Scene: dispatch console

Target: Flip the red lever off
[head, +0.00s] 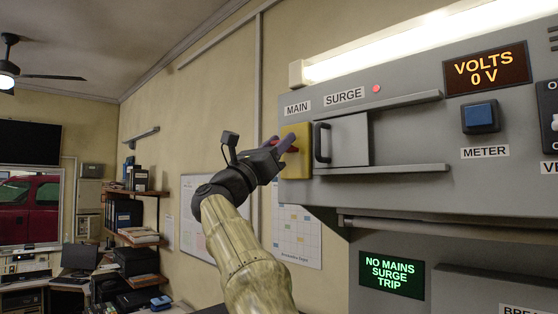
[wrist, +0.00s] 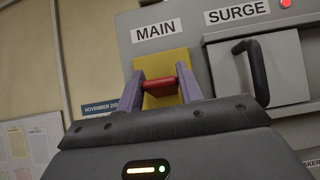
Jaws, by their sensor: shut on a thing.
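The red lever (wrist: 160,84) sits on a yellow plate (head: 303,165) under the MAIN label, at the left end of the grey console panel. My gripper (head: 286,146) reaches up to it from the left in the head view. In the wrist view its two purple fingers (wrist: 161,92) stand on either side of the red handle and are shut on it. In the head view my gripper hides most of the lever, and I cannot tell its exact position there.
Right of the plate is a grey sliding door (head: 345,140) with a black handle (head: 322,143), between two rails, under the SURGE label. A red light (head: 376,88) is lit. The displays read VOLTS 0 V (head: 487,68) and NO MAINS SURGE TRIP (head: 392,274). A blue button (head: 480,117) sits farther right.

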